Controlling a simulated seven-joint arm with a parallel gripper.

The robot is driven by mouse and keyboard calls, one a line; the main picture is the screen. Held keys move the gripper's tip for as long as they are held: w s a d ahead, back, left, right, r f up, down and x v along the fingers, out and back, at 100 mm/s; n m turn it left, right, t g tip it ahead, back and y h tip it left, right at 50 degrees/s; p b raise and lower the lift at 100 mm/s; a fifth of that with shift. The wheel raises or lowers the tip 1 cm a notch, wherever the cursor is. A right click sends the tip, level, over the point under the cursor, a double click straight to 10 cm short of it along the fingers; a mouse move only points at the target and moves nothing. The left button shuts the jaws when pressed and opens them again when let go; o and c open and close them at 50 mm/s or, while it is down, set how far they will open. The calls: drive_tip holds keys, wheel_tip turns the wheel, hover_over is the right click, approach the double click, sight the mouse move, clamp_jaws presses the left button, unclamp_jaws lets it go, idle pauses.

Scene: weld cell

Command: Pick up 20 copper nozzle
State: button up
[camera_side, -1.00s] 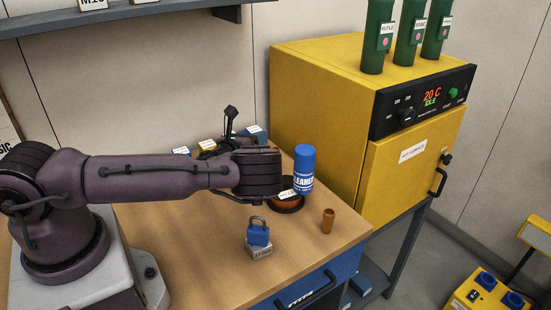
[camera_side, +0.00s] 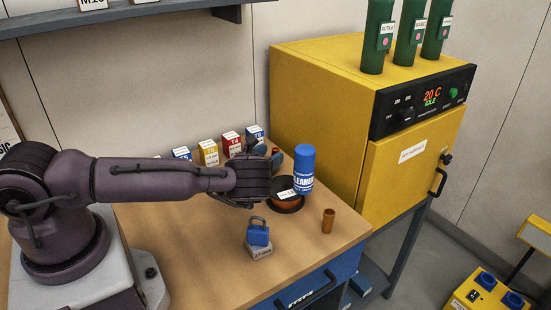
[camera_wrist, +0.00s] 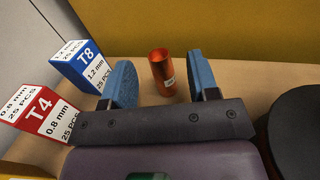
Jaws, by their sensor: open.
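A copper nozzle (camera_wrist: 161,66) with a small white label stands upright in the wrist view, near the yellow wall of the oven. The label is too small to read. My gripper (camera_wrist: 161,78) is open, its two blue pads on either side of the nozzle's line, with no visible contact. In the side view my gripper (camera_side: 268,154) is low at the back of the bench, partly hidden by my wrist, and a bit of the nozzle (camera_side: 276,151) shows beside it. Another copper nozzle (camera_side: 328,221) stands alone near the bench's right edge.
Tip boxes stand at the back, including T4 (camera_wrist: 42,115) and T8 (camera_wrist: 83,66), close to the left finger. A blue cleaner can (camera_side: 304,169), a dark-rimmed copper spool (camera_side: 287,206) and a blue padlock (camera_side: 258,233) on a block are nearby. The yellow oven (camera_side: 318,105) bounds the right.

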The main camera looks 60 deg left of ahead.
sight(273, 152)
drive_tip(key=shift+x, duration=2.4)
drive_tip(key=shift+c, duration=0.5)
drive_tip(key=c, duration=0.9)
